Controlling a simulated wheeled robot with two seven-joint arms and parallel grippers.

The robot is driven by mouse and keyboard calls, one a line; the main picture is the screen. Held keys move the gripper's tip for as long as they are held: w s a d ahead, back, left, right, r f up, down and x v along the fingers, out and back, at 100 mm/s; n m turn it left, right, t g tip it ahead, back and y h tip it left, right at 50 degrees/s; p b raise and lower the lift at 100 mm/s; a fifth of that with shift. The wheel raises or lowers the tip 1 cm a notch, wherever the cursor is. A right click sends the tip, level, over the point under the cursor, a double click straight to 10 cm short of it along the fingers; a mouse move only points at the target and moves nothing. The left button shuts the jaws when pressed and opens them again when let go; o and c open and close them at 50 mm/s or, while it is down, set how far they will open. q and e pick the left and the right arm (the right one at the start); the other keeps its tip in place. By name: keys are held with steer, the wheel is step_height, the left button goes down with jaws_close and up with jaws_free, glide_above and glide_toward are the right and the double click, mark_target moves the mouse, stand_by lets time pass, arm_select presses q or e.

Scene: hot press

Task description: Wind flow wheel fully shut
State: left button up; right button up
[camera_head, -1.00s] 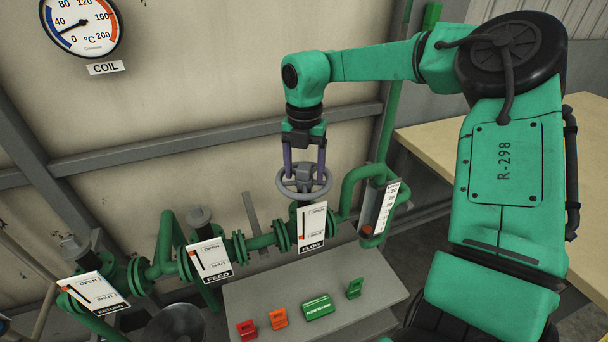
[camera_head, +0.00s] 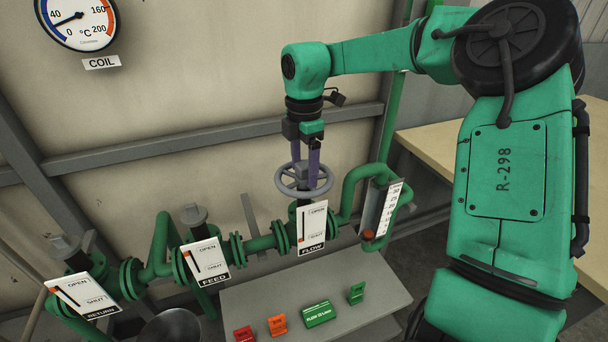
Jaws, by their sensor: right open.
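The grey spoked flow wheel (camera_head: 304,179) sits on top of the green pipe valve, behind the white FLOW card (camera_head: 312,229). The card's orange marker is low in its slot, near the SHUT end. My right gripper (camera_head: 304,172) points down at the wheel from above. Its two purple fingers are apart and reach down among the spokes. One finger is partly hidden, and I cannot tell whether they touch the spokes. My left gripper is not in view.
FEED (camera_head: 208,262) and RETURN (camera_head: 84,295) valves stand to the left. A flow gauge (camera_head: 381,210) with a red ball low in it is right of the wheel. A grey shelf (camera_head: 240,297) below holds several coloured tags. A COIL dial (camera_head: 78,20) hangs upper left.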

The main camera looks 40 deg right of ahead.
step_height(320, 180, up, 9)
steer(key=p, duration=0.7)
steer(key=shift+r, duration=0.1)
